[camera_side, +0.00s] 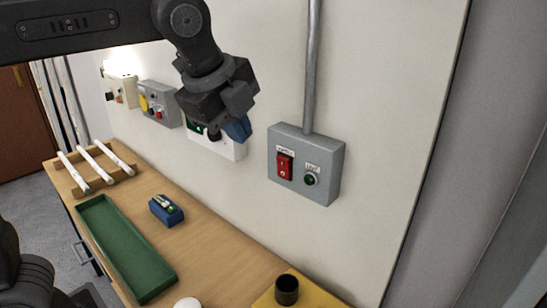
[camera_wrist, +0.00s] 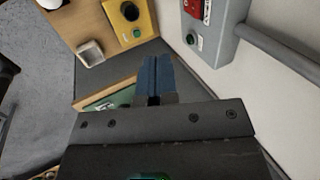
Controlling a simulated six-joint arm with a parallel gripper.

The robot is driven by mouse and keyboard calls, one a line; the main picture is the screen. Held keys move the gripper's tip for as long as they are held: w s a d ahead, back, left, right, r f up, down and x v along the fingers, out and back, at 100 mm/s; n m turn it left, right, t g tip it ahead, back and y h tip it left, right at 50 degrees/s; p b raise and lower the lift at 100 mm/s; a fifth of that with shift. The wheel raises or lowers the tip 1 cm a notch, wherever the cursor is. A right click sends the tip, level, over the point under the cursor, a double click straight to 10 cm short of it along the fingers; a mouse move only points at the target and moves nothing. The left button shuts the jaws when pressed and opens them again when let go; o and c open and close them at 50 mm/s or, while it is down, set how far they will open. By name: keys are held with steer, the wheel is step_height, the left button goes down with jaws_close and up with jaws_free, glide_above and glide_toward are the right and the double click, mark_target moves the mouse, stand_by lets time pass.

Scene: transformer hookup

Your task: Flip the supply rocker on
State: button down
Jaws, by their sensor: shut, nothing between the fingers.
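The red supply rocker (camera_side: 285,166) sits on the front of a grey wall box (camera_side: 325,160), with a small label above it. A round green button (camera_side: 310,179) is to its right. My gripper (camera_side: 240,130) is shut and empty, its blue fingers up and left of the box, apart from it, in front of a white wall box (camera_side: 230,150). I cannot tell the rocker's position.
A metal conduit (camera_side: 312,70) rises from the grey box. On the wooden bench are a green tray (camera_side: 105,232), a blue block-like item (camera_side: 166,210), a rack of white rods (camera_side: 92,168) and a black cup (camera_side: 287,290) on a yellow base. The wall around the grey box is clear.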

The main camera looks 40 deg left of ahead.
mark_target(281, 160)
stand_by(0.3)
steer(key=shift+w+f, duration=4.05)
steer(key=shift+f, duration=0.25)
steer(key=shift+w+r, duration=0.15)
steer(key=shift+w, duration=0.25)
steer(key=shift+r, duration=0.1)
steer(key=shift+r, duration=0.7)
